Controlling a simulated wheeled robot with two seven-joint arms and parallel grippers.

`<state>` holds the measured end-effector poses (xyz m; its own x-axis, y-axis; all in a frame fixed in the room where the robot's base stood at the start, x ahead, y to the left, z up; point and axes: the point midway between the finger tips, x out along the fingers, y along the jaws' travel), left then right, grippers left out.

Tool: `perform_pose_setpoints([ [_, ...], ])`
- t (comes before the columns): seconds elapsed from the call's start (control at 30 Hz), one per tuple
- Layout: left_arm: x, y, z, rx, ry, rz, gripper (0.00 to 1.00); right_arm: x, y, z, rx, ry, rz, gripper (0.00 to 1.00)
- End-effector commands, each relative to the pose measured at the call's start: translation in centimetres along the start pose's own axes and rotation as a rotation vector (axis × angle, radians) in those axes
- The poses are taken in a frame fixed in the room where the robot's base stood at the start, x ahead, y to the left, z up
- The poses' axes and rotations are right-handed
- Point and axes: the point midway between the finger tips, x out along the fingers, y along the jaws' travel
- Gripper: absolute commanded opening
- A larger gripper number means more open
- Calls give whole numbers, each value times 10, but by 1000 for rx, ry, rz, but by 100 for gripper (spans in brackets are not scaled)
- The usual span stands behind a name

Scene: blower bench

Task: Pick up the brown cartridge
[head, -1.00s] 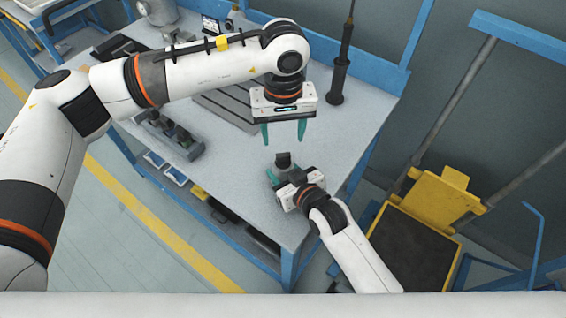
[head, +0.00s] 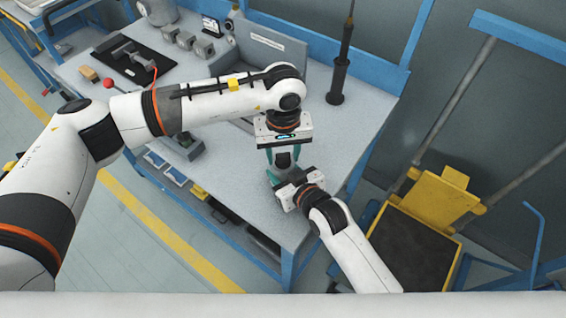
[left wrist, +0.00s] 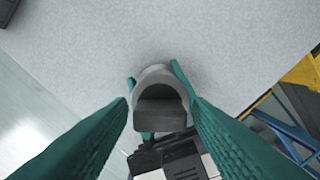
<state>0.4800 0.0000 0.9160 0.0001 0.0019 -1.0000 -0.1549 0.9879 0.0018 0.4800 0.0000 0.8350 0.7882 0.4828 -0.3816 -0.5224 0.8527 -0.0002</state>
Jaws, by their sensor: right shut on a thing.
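My right gripper (head: 284,174) is shut on a dark grey piece (head: 283,160) with a rounded body and a flat-faced block, held above the bench's near right part. No clear brown shows on it, so I cannot tell whether it is the brown cartridge. In the left wrist view the piece (left wrist: 158,108) sits between the right gripper's green fingertips. My left gripper (head: 283,156) is open, pointing down over it, its two green fingers on either side. In the left wrist view, gaps show between these fingers and the piece.
A small tan-brown block (head: 88,73) lies at the bench's far left, near a red ball (head: 108,84) and a black mat (head: 130,66).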

Motion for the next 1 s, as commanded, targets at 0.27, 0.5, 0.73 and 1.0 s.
perform_pose_setpoints([
  [0.27, 0, 0, 0, 0, 0, 0, 8, 0, 0, -4, 0, 9, 0, 17],
  [0.5, -5, 0, 0, 0, -1, -1, 8, 0, 0, -4, 0, 9, 0, 17],
  [0.73, -45, 0, 1, 1, -5, -2, 8, 0, 0, -4, 0, 10, 0, 17],
  [1.0, -90, 0, 0, 0, -3, -1, 8, 0, 0, -4, 0, 10, 0, 17],
])
